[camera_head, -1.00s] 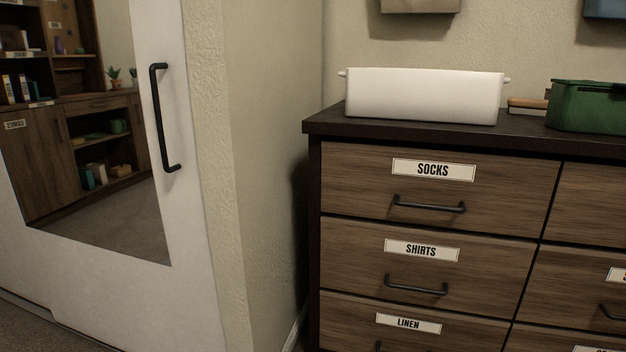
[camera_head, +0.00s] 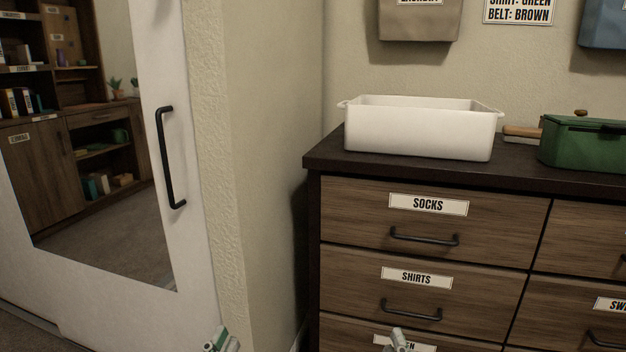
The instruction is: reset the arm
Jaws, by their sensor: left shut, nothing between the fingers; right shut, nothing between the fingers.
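My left gripper (camera_head: 222,341) shows at the bottom edge, in front of the foot of the wall beside the white door. My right gripper (camera_head: 397,341) shows at the bottom edge, in front of the lowest visible drawer label. Only the tips of both are in view, and both look shut and empty. The arms behind them are below the picture.
A dark wooden dresser (camera_head: 330,155) has drawers labelled SOCKS and SHIRTS, all shut. On top stand a white open bin (camera_head: 418,135) and a green lidded box (camera_head: 585,147). A mirrored white door (camera_head: 190,240) with a black handle (camera_head: 167,158) is at left.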

